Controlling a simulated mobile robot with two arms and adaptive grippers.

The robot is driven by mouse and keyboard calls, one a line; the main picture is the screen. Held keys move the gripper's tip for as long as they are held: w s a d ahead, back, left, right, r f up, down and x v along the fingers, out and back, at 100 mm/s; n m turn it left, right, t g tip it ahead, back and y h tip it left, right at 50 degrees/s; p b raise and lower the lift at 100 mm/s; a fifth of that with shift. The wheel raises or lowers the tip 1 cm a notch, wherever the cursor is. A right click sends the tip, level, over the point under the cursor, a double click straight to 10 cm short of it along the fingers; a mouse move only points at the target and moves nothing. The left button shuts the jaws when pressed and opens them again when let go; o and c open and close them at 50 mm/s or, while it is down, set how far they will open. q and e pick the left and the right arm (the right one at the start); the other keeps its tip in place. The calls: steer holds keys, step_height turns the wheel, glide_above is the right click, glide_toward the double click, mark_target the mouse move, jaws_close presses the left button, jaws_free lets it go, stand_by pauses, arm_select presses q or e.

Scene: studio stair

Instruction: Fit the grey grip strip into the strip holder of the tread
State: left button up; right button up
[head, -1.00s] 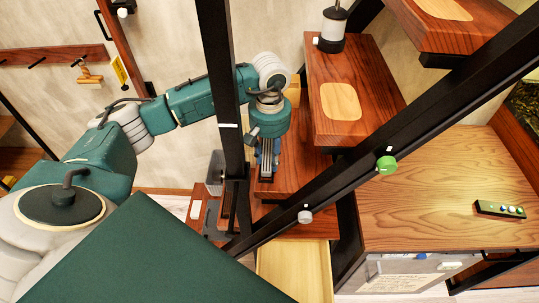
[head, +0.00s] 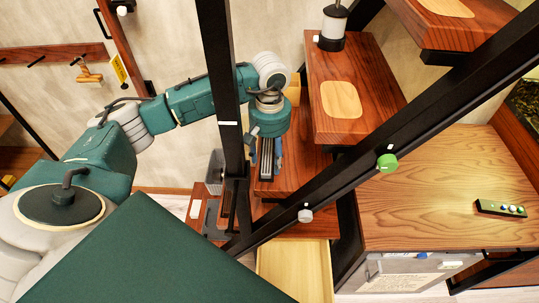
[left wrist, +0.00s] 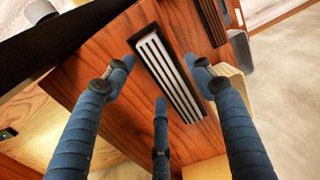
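The grey grip strip (left wrist: 172,80) is ribbed with dark grooves. In the left wrist view it lies lengthwise inside the black-edged strip holder (left wrist: 143,31) on the reddish wooden tread (left wrist: 100,58). It looks level with the holder, but its full depth cannot be told. In the head view the strip (head: 267,160) shows just below my left wrist. My left gripper (left wrist: 162,72) is open, its blue fingers spread on both sides of the strip with gaps between. In the head view it (head: 265,150) is partly hidden by the wrist. My right gripper is not in view.
A black diagonal rail (head: 345,173) and a black upright post (head: 220,80) stand in front of the treads. A higher tread (head: 365,115) holds a lantern (head: 332,28). A grey bin (head: 215,172) stands left of the strip. Another dark ribbed strip (left wrist: 212,20) lies beyond.

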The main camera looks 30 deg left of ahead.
arm_select(q)
step_height(320, 180, up, 12)
stand_by(0.6)
